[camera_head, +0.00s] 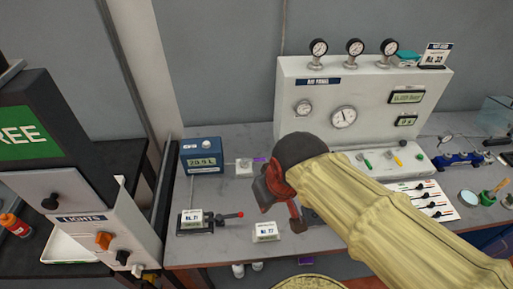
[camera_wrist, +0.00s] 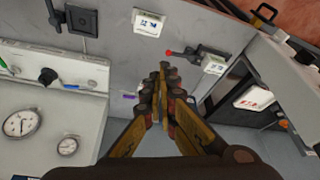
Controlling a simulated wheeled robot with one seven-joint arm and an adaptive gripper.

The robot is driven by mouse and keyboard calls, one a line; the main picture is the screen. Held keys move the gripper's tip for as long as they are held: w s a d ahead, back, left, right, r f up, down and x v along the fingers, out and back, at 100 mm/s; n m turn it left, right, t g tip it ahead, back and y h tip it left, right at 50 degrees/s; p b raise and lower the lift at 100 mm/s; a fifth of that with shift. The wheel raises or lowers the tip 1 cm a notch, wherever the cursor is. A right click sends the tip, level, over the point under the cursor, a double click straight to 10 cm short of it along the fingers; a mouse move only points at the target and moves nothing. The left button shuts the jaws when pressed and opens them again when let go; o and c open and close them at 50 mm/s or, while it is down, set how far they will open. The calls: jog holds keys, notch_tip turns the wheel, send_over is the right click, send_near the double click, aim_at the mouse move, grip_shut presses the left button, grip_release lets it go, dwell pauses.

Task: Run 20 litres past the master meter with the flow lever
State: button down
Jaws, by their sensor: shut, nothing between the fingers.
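The master meter (camera_head: 202,155) is a blue box on the bench in the head view. Its green display appears to read 20.9 L. In front of it, the flow lever (camera_head: 228,216) points right with a red knob at its end; a white card marked No. 21 stands at its base. The lever's red knob also shows in the wrist view (camera_wrist: 168,53), just beyond my fingertips. My gripper (camera_head: 293,222) is right of the lever and apart from it, partly hidden by my sleeve-covered arm. In the wrist view its fingers (camera_wrist: 164,75) are shut and empty.
A white card marked No. 27 (camera_head: 265,231) stands between the lever and my gripper. A white gauge panel (camera_head: 375,95) with valves in front fills the right rear. A lights control box (camera_head: 95,232) is at left.

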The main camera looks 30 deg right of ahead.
jog(key=w+d+f+m+g+p, duration=0.1)
jog(key=w+d+f+g+p, duration=0.1)
jog(key=w+d, duration=0.3)
jog(key=w+d+f+m+g+p, duration=0.1)
jog(key=w+d+f+p, duration=0.1)
jog(key=w, duration=0.5)
jog(key=m+h+p, duration=0.1)
jog(key=m+p, duration=0.1)
jog(key=p, duration=0.1)
send_near(255, 159)
jog(key=s+d, duration=0.3)
jog(key=s, duration=0.1)
jog(key=w+d+r+t, duration=0.2)
jog(key=w+r, duration=0.1)
jog(key=w, duration=0.3)
jog(key=shift+w+m+h+b, duration=0.3)
jog(key=shift+w, duration=0.1)
notch_tip(255, 159, down, 10)
jog(key=shift+s+b, duration=0.25)
jog(key=shift+b, duration=0.05)
jog(key=shift+a, duration=0.1)
